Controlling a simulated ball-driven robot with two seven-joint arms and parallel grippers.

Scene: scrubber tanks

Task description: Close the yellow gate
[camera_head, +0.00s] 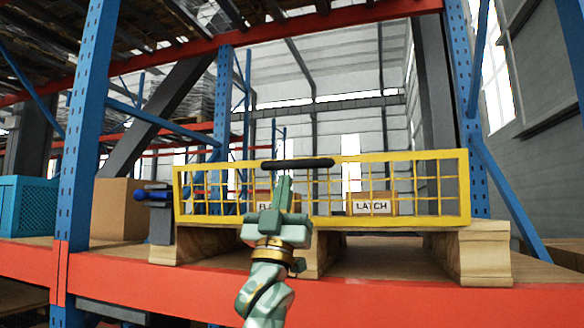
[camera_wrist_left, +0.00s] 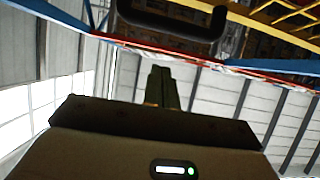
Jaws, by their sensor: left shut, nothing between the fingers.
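The yellow mesh gate (camera_head: 405,157) stands upright across the front of a wooden pallet. Its left end is beside a grey post (camera_head: 160,228) with a blue knob (camera_head: 153,195); I cannot tell whether they touch. A black bar handle (camera_head: 318,162) is on the gate's top rail. My left gripper (camera_head: 284,180) is shut and empty, pointing up just below the handle in the head view. In the left wrist view, its fingers (camera_wrist_left: 163,88) point toward the black handle (camera_wrist_left: 165,20), with a gap visible between them. My right gripper is not in view.
Behind the mesh are cardboard boxes, one labelled LATCH (camera_head: 372,207). A cardboard box (camera_head: 118,208) and a blue crate (camera_head: 27,207) sit at left. Blue rack uprights (camera_head: 84,130) flank the bay, and an orange beam (camera_head: 400,305) runs along the front.

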